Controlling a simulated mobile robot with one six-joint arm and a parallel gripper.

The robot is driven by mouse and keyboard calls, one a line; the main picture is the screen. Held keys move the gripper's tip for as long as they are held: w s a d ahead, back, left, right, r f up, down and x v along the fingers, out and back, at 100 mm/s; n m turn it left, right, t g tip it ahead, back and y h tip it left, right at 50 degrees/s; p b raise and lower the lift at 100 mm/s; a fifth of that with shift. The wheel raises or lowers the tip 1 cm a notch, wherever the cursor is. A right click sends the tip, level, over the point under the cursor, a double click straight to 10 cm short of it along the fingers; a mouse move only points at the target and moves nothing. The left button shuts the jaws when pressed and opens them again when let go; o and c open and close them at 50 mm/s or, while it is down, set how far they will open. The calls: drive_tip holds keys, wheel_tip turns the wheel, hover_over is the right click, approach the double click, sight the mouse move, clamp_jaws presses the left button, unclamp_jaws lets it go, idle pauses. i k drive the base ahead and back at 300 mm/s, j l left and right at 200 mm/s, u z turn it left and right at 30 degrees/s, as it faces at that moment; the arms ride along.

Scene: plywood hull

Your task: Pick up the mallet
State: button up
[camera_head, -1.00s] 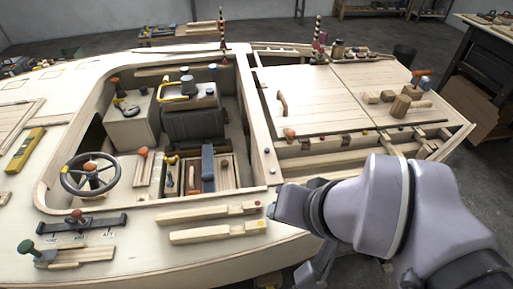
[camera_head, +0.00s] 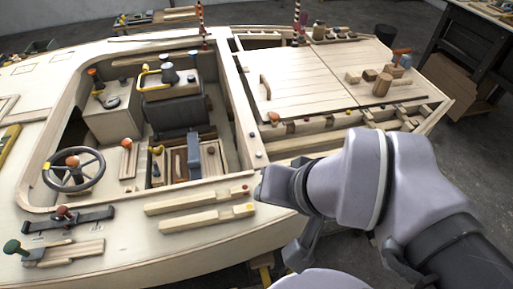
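I cannot clearly pick out a mallet. The most mallet-like thing is a brown wooden cylinder (camera_head: 382,86) on the right-hand deck, beside small wooden blocks; whether it has a handle is too small to tell. My arm reaches in from the lower right, in front of the hull. A grey part at its end, probably my gripper (camera_head: 303,248), hangs low by the hull's near edge, well apart from the cylinder. Its fingers are not clear, and I see nothing held in it.
The pale plywood hull carries a steering wheel (camera_head: 73,170), two wooden bars (camera_head: 205,217) near the front edge, and an open cockpit with a dark seat (camera_head: 177,117). A dark workbench (camera_head: 470,50) stands at the right. Grey floor is free between bench and hull.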

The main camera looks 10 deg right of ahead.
sight(384, 81)
drive_tip(key=l+u, duration=0.1)
drive_tip(key=l, duration=0.35)
drive_tip(key=k+l, duration=0.15)
drive_tip(key=l, duration=0.3)
drive_tip(key=k+l+u, duration=0.15)
drive_tip(key=l, duration=0.3)
drive_tip(key=i+l+u, duration=0.1)
drive_tip(key=l, duration=0.4)
drive_tip(key=i+l, duration=0.1)
drive_tip(key=l, duration=0.35)
drive_tip(key=l+u, duration=0.15)
drive_tip(key=l, duration=0.35)
drive_tip(key=i, duration=0.05)
